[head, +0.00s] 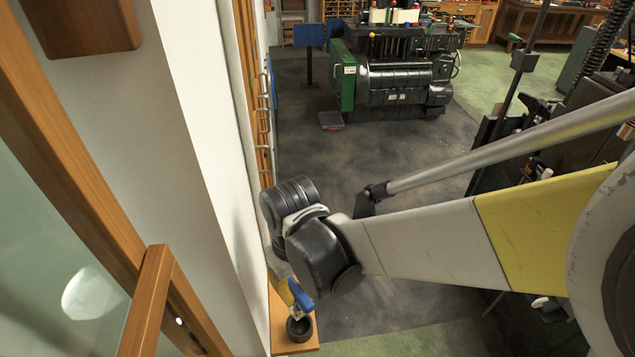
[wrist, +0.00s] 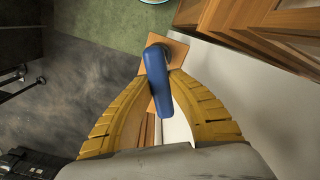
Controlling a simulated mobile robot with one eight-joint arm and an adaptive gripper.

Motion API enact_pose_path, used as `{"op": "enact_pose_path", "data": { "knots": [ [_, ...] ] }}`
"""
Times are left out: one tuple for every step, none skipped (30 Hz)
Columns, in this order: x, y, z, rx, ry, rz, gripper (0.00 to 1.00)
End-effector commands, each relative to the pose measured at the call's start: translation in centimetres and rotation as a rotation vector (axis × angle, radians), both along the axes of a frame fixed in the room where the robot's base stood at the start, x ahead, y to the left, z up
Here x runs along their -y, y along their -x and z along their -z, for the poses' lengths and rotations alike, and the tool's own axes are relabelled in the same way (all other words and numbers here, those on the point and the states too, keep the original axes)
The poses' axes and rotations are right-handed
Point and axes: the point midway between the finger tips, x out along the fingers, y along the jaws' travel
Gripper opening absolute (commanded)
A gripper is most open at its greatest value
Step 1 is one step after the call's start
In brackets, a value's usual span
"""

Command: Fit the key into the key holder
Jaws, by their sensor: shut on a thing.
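The key shows a blue handle (head: 301,295) in the head view, with a small pale part below it. In the wrist view the blue handle (wrist: 157,75) lies between the yellow fingers of my gripper (wrist: 160,88), which is shut on it. A dark round cup-like piece (head: 299,329), seemingly the key holder, stands on a small wooden shelf (head: 283,345). The key is above or at this piece; I cannot tell whether they touch. In the head view my gripper (head: 284,292) is partly hidden behind the key and my wrist.
A white wall (head: 205,130) runs close along the left of my arm, with a wooden frame (head: 80,190) nearer. A black and green machine (head: 395,80) stands far back. The dark floor (head: 330,150) between is mostly clear. Dark equipment stands at the right.

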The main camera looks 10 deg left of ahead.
Motion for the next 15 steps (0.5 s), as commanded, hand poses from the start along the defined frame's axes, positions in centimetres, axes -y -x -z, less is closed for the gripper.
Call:
{"op": "enact_pose_path", "data": {
  "knots": [
    [0.0, 0.0, 0.0, 0.000, 0.000, 0.000, 0.00],
    [0.0, 0.0, 0.0, 0.000, 0.000, 0.001, 0.00],
    [0.0, 0.0, 0.0, 0.000, 0.000, 0.001, 0.00],
    [0.0, 0.0, 0.0, 0.000, 0.000, 0.001, 0.00],
    [0.0, 0.0, 0.0, 0.000, 0.000, 0.001, 0.00],
    [0.0, 0.0, 0.0, 0.000, 0.000, 0.001, 0.00],
    [0.0, 0.0, 0.0, 0.001, -0.001, 0.001, 0.00],
    [0.0, 0.0, 0.0, 0.001, 0.000, 0.001, 0.00],
    [0.0, 0.0, 0.0, 0.002, 0.001, 0.001, 0.00],
    [0.0, 0.0, 0.1, 0.002, 0.001, 0.001, 0.00],
    [0.0, 0.0, 0.3, 0.002, 0.001, 0.001, 0.00],
    [0.0, 0.0, 0.5, 0.002, 0.001, 0.001, 0.00],
    [0.0, 0.0, 0.7, 0.002, 0.001, 0.001, 0.00],
    [0.0, 0.0, 0.9, 0.002, 0.001, 0.001, 0.00],
    [0.0, 0.0, 1.3, 0.002, 0.001, 0.002, 0.00]
  ]
}}
